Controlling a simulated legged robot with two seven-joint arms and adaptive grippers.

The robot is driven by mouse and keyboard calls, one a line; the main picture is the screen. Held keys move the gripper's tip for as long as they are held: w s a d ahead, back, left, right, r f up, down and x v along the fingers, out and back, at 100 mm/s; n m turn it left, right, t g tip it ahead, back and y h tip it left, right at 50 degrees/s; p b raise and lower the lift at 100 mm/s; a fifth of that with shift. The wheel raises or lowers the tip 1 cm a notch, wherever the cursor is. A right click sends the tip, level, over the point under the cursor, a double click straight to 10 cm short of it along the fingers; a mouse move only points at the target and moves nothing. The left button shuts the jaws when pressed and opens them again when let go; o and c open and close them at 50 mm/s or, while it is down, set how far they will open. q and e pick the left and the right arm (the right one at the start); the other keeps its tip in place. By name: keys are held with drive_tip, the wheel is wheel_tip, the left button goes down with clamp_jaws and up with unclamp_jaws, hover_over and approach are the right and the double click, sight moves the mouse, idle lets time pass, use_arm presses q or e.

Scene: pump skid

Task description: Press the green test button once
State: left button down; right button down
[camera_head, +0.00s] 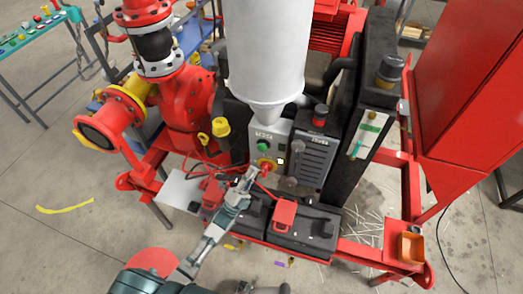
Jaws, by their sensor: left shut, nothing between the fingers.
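The green test button (263,145) is a round green cap on the upper left of a small light-grey control box (285,130) in the head view. Below it on the same box is a red knob on a yellow plate (266,164). My left gripper (251,174) comes up from the bottom left. Its fingers are shut and empty. Its tip appears just below and left of the red knob, lower than the green button, which is in plain sight. I cannot tell whether the tip touches the box. My right gripper is not in view.
A grey vented panel (312,158) stands right of the control box, and a white tank (265,50) hangs above. Two dark batteries with red clamps (285,213) sit below. Red pipework with a yellow valve (220,127) is on the left. A red cabinet (470,80) stands at right.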

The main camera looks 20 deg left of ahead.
sight(263, 148)
use_arm(q)
drive_tip(key=w+b, duration=0.2)
drive_tip(key=w, duration=0.4)
drive_tip(key=shift+w+b, duration=0.3)
drive_tip(key=shift+b, duration=0.1)
drive_tip(key=shift+w+d, duration=0.1)
idle(1.0)
drive_tip(key=shift+w, duration=0.3)
drive_tip(key=shift+w+b, duration=0.6)
idle(0.7)
drive_tip(key=shift+s, duration=0.2)
drive_tip(key=shift+s+p, duration=0.55)
drive_tip(key=shift+s, duration=0.3)
